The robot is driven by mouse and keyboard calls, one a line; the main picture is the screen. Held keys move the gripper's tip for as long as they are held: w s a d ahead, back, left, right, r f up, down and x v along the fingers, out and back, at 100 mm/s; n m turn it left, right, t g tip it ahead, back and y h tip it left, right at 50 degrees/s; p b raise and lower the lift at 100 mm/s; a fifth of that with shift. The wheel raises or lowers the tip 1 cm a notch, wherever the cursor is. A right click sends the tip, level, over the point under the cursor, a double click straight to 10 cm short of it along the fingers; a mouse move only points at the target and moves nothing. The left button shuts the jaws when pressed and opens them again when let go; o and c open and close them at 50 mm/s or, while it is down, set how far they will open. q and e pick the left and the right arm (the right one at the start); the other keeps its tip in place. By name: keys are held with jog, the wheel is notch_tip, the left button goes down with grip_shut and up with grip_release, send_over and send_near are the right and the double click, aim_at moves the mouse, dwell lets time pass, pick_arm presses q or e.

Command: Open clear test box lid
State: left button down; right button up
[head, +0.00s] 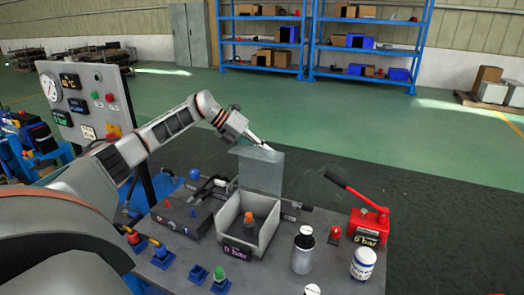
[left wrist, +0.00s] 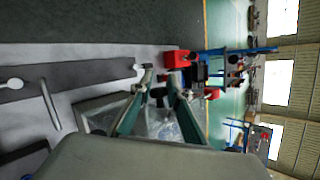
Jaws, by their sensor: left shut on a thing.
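The test box (head: 268,240) is an open-topped grey box on the bench, with a dark label reading 0 bar on its front. An orange and black fitting (head: 248,219) stands inside it. The clear lid (head: 262,172) stands raised, roughly upright, at the box's back edge. My left gripper (head: 266,146) is shut on the lid's top edge. In the left wrist view, the two fingers of my left gripper (left wrist: 162,92) reach forward with the see-through lid (left wrist: 163,127) beside and between them. My right gripper is not in view.
A red hand pump (head: 368,226) with a long lever stands right of the box. A valve block (head: 182,215) is left of the box. A gauge panel (head: 88,100) rises at left.

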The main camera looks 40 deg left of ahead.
pick_arm(q)
jog(key=shift+w+a+f+n+g, duration=0.3)
jog(key=shift+w+f+g, duration=0.15)
jog(key=shift+f, duration=0.2)
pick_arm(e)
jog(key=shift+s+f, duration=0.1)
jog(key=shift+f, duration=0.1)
pick_arm(q)
jog(key=shift+f, duration=0.1)
jog(key=c, duration=2.1)
grip_release()
jog(key=shift+o, duration=0.7)
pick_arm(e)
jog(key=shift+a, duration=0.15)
pick_arm(q)
jog(key=shift+w+r, duration=0.1)
jog(key=shift+r, duration=0.1)
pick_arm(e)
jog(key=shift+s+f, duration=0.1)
